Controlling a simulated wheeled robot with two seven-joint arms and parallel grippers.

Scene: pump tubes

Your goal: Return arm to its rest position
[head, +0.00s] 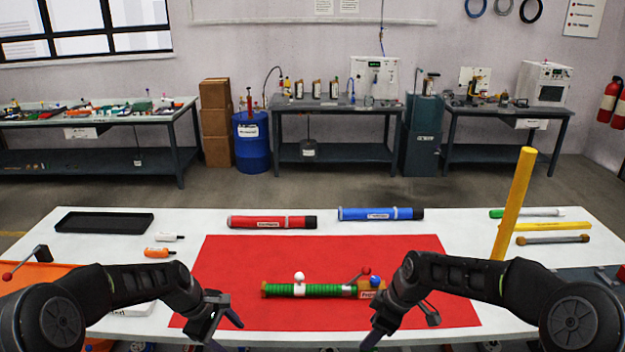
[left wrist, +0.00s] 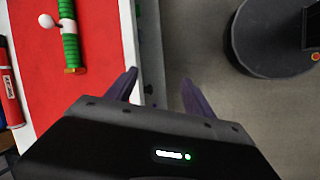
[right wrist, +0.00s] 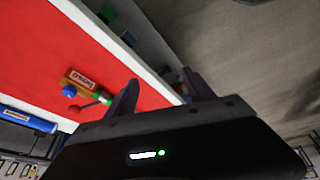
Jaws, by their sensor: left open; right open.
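My left gripper (head: 222,326) is open and empty at the front left of the red mat (head: 225,262), and its open fingers show in the left wrist view (left wrist: 160,88). My right gripper (head: 404,326) is open and empty at the front right of the mat, and its fingers show in the right wrist view (right wrist: 160,88). The green pump tube (head: 325,290) lies across the mat between the grippers, apart from both. It has a white ball (head: 299,277), a red-balled lever and an orange-brown end block (right wrist: 82,82) with a blue knob (right wrist: 68,91).
A red tube (head: 270,222) and a blue tube (head: 375,214) lie behind the mat. A black tray (head: 105,222) and small bottles (head: 158,252) are at the left. A yellow post (head: 515,200) rises at the right near thin tubes (head: 553,239).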

